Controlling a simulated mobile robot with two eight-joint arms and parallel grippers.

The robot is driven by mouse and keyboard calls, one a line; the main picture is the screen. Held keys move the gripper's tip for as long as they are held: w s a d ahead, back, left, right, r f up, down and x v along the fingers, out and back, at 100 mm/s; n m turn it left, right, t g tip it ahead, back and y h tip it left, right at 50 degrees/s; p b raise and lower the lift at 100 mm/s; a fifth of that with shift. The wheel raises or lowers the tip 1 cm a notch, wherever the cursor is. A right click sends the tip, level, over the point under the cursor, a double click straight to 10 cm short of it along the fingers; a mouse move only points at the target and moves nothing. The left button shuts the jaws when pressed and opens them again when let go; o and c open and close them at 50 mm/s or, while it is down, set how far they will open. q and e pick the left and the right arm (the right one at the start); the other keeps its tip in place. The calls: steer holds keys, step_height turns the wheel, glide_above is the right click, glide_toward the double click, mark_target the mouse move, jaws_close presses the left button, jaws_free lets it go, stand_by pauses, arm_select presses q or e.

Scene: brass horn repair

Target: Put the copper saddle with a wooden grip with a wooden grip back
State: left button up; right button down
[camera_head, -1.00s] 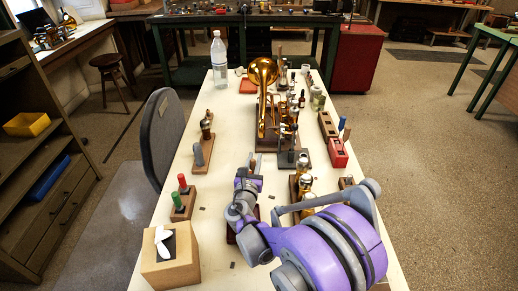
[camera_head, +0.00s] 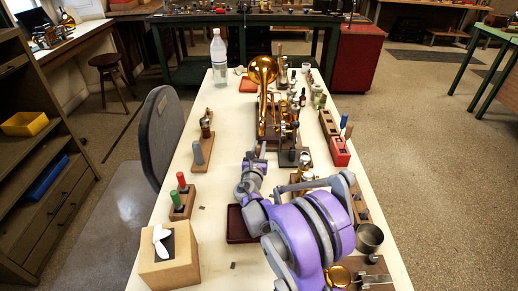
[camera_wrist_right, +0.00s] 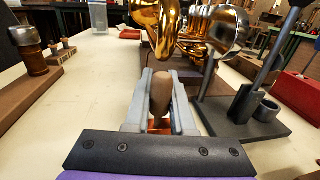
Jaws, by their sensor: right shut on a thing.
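My right gripper (camera_head: 257,152) is over the table's middle, just in front of the brass horn (camera_head: 262,72). In the right wrist view the gripper (camera_wrist_right: 161,90) is shut on the wooden grip (camera_wrist_right: 161,97) of the copper saddle. A little orange-copper metal (camera_wrist_right: 160,126) shows below the grip between the fingers; the rest of the saddle is hidden. The horn's golden tubing (camera_wrist_right: 157,25) is close beyond the fingertips; I cannot tell whether they touch. My left gripper is not in view.
A dark red tray (camera_head: 237,226) lies near my right arm. A black stand (camera_wrist_right: 240,112) is close right of the gripper. A wooden rack (camera_head: 199,158) with a grey peg and a red-and-green-handled rack (camera_head: 181,206) stand left. Bare tabletop (camera_head: 222,170) lies between.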

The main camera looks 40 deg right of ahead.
steer(key=shift+f, duration=0.15)
steer(key=c, duration=0.8)
jaws_free()
steer(key=shift+o, duration=0.2)
